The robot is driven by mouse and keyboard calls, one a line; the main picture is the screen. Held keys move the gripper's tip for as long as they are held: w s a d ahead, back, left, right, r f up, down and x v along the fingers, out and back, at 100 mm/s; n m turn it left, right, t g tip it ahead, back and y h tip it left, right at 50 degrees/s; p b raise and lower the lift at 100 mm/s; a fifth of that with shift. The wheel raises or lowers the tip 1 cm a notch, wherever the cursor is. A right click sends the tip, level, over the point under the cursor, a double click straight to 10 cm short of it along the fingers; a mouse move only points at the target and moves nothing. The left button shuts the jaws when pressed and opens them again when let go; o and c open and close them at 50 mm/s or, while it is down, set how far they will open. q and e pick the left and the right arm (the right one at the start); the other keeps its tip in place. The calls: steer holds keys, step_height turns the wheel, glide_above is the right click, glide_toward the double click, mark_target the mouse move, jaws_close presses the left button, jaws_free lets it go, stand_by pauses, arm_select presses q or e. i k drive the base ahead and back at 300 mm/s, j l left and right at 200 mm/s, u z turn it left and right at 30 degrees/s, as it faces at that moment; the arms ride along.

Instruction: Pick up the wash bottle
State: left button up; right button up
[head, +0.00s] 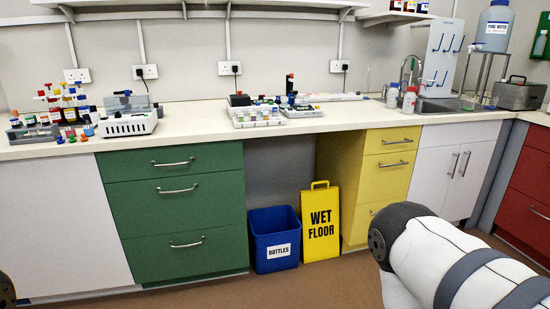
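Two small bottles stand upright on the counter at the left edge of the sink. One is a whitish bottle with a red top (409,101); the other is a pale bottle with a blue label or band (392,97). Either could be the wash bottle; they are too small to tell which. My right arm fills the lower right corner, but its gripper is out of view. A dark bit of my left arm shows at the lower left edge; its gripper is out of view too. Neither bottle is visibly held.
The long counter (200,117) holds racks, a grey-white device (129,122) and trays. A sink (440,105) and a large water container (494,28) are at right. A blue bin (262,222) and yellow wet floor sign (320,245) stand on the floor below.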

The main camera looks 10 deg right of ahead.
mark_target(393, 93)
steer(key=l, duration=0.8)
steer(key=l+z, duration=0.1)
steer(key=l, duration=0.75)
steer(key=l+z, duration=0.1)
steer(key=l, duration=0.7)
steer(key=i+l, duration=0.1)
steer(key=l, duration=0.7)
steer(key=i+l+z, duration=0.1)
steer(key=l, duration=0.75)
steer(key=i+l, duration=0.1)
steer(key=l, duration=0.7)
steer(key=l+z, duration=0.15)
steer(key=l, duration=0.65)
steer(key=i+l, duration=0.2)
steer(key=l, duration=0.6)
